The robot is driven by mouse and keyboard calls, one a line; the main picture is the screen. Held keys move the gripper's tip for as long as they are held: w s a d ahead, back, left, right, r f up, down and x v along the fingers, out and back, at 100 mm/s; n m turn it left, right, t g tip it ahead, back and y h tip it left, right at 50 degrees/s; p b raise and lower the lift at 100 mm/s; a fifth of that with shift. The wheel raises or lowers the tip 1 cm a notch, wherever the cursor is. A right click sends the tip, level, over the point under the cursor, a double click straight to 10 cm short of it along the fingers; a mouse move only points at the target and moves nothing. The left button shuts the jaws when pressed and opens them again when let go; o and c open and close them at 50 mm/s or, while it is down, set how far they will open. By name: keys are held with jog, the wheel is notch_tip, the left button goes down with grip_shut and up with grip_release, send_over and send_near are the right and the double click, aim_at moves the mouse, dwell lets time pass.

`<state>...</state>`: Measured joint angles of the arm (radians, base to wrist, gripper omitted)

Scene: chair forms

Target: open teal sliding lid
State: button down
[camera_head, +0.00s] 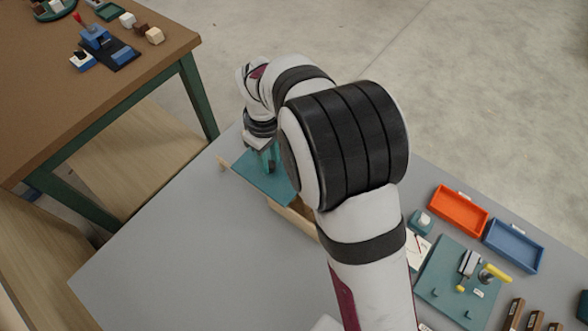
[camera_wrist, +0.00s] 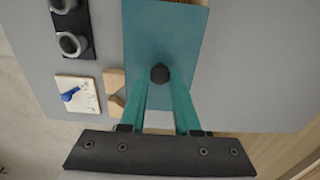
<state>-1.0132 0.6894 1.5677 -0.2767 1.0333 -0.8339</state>
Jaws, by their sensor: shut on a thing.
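The teal sliding lid (camera_head: 258,180) lies on a light wooden box (camera_head: 293,214) near the far left edge of the grey table. A brownish part of the box shows beyond the lid, on its right side; my arm covers much of the rest. In the wrist view the lid (camera_wrist: 192,45) runs up the middle, with a brown strip at its top edge. My gripper (camera_wrist: 160,76) has teal fingers that close on the round black knob (camera_wrist: 160,72) on the lid. In the head view my gripper (camera_head: 269,163) is over the lid.
An orange tray (camera_head: 459,210), a blue tray (camera_head: 513,246) and a teal board (camera_head: 447,287) with a yellow handle lie at the right. A white card (camera_wrist: 77,94) lies beside the lid. A brown table (camera_head: 95,110) stands at upper left. The grey table's front left is clear.

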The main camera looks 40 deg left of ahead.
aim_at(255, 159)
jog(key=a, duration=0.5)
jog(key=c, duration=0.6)
grip_release()
notch_tip(255, 159, up, 16)
jog(key=shift+f, duration=0.1)
